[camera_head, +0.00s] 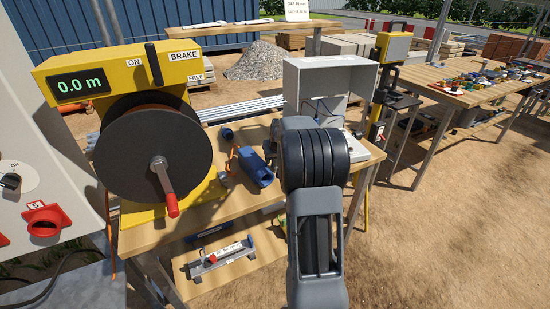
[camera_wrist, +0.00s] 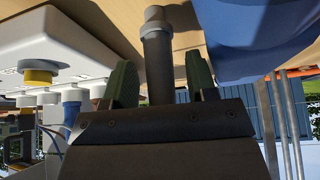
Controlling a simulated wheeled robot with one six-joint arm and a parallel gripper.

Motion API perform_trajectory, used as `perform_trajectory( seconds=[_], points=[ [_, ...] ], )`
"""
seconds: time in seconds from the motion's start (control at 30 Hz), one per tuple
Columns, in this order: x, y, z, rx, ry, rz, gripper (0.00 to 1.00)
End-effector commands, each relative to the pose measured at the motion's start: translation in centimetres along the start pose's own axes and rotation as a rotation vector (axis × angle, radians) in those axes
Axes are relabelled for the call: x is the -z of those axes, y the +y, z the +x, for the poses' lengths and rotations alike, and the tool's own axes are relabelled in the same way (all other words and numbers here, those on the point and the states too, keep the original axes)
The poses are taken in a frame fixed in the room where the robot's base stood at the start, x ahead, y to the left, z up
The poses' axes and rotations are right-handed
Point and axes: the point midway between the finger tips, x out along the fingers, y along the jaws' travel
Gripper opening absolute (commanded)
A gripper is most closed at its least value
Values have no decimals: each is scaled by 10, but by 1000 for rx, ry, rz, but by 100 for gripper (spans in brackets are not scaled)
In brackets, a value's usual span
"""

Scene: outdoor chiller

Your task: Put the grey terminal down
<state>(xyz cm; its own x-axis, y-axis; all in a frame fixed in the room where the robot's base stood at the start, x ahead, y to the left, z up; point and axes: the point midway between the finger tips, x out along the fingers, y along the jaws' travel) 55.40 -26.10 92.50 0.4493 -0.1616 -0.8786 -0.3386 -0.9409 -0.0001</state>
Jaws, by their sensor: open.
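The grey terminal (camera_wrist: 156,50) shows in the wrist view as a grey cylinder with a wider rounded end. That end is against the wooden bench top (camera_wrist: 115,14), which is at the top of this upside-down picture. My gripper (camera_wrist: 161,68) has its two green fingers apart, one on each side of the terminal, with visible gaps. In the head view my arm hides the gripper, and I cannot make out the terminal there.
A blue tool (camera_head: 257,168) lies left of my arm. A grey-white open box (camera_head: 330,78) stands behind it; its cable fittings (camera_wrist: 73,97) are close in the wrist view. A yellow cable reel (camera_head: 110,68) is at left. Dirt ground (camera_head: 450,230) at right is clear.

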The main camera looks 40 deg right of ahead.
Motion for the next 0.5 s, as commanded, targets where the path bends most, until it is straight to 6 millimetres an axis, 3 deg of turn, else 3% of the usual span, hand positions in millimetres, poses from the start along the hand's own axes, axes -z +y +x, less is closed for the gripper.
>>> perform_trajectory(
  seconds=[0.5],
  points=[
    [0,0,-92,-2,4,0,52]
  ],
)
